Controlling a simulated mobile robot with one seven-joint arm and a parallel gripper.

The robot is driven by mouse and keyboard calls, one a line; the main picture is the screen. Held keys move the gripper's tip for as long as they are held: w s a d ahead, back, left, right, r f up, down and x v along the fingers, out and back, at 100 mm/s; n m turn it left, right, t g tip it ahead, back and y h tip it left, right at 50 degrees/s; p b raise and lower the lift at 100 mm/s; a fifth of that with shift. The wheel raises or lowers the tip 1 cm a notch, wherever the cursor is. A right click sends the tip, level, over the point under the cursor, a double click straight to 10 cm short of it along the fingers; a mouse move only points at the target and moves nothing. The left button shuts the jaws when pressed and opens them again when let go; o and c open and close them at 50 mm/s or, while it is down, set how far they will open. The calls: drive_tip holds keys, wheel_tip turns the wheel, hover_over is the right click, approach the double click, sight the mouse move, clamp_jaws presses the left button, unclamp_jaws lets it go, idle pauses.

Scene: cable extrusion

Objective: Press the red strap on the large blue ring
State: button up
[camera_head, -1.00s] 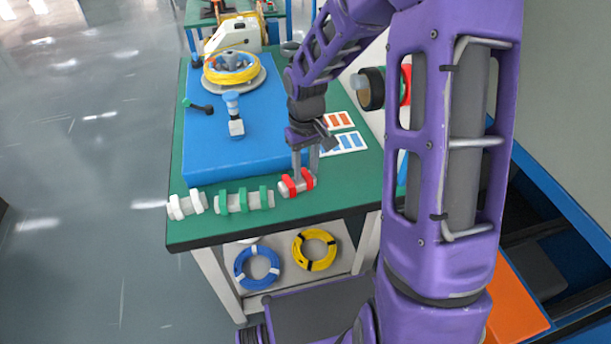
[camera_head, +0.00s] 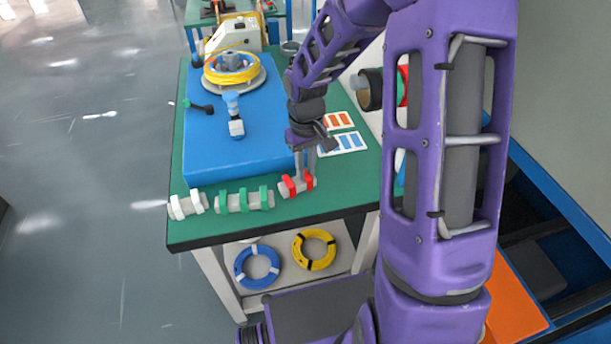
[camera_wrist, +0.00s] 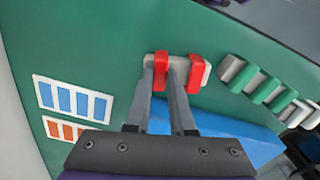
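Two red straps (camera_head: 309,181) sit around a short pale bar at the front right of the green table. My gripper (camera_wrist: 167,68) points down at this bar. In the wrist view, its fingers stand either side of the left red strap (camera_wrist: 161,86) and appear to touch it, so it looks shut on that strap. The other red strap (camera_wrist: 194,74) is outside the fingers. The strap still appears to be on the bar (camera_wrist: 178,68). A blue ring (camera_head: 257,264) with pale straps hangs below the table front, beside a yellow ring with black straps.
Green straps (camera_head: 251,199) and white straps (camera_head: 186,205) sit on bars to the left. A blue platform (camera_head: 245,155) carries a yellow coil (camera_head: 233,69) and a small blue-white fixture. Cards (camera_head: 343,142) with coloured blocks lie right of it.

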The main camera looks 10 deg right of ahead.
drive_tip(key=shift+r+p, duration=3.3)
drive_tip(key=shift+r, duration=0.75)
clamp_jaws()
